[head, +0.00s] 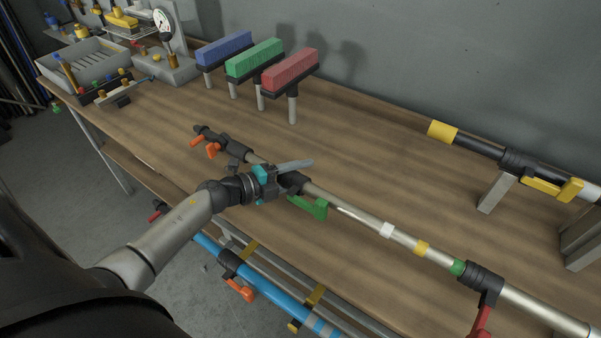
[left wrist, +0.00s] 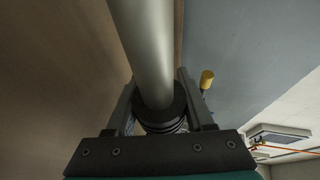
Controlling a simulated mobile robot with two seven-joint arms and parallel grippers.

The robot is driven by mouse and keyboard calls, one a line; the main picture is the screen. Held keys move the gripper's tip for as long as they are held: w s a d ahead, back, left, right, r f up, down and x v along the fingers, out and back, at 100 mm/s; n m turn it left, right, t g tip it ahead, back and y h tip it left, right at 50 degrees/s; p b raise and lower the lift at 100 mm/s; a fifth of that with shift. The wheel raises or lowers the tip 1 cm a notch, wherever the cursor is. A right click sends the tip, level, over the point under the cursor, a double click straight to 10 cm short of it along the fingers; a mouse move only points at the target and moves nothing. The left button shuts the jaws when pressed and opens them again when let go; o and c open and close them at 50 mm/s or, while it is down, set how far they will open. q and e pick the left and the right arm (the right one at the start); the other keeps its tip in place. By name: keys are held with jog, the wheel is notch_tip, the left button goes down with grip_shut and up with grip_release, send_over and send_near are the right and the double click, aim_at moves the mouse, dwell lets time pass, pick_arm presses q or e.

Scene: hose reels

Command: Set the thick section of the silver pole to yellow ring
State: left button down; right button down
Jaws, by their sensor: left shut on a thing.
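The silver pole (head: 350,211) lies diagonally along the workbench, thinner at the far left and thicker at the lower right. Its middle length carries a white ring (head: 386,230), a yellow ring (head: 421,247) and a green ring (head: 458,267). The black collar (head: 485,281) of the thick section (head: 540,312) sits right beside the green ring; its red lever (head: 482,322) hangs down. My left gripper (head: 288,180) is shut on the black collar (left wrist: 160,113) near the green lever (head: 312,207). Orange levers (head: 209,148) show at the far left end. My right gripper is out of view.
A black pole with a yellow end (head: 442,131) rests on supports at right. Blue, green and red brushes (head: 290,69) stand at the back. A grey tray (head: 82,62) and gauge (head: 162,22) are back left. A blue pole (head: 270,288) lies below the bench's front edge.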

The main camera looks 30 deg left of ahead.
pick_arm(q)
jog(key=shift+d+p, duration=0.3)
jog(key=shift+d, duration=0.1)
jog(key=d+p, duration=0.1)
jog(key=d, duration=0.2)
jog(key=d+p, duration=0.1)
jog(key=d, duration=0.1)
jog(key=shift+s+d+r+p, duration=0.1)
jog(key=shift+s+d+p, duration=0.15)
jog(key=shift+p, duration=0.1)
jog(key=shift+d, duration=0.4)
jog(key=shift+c, duration=1.4)
grip_release()
jog(key=shift+a, duration=0.1)
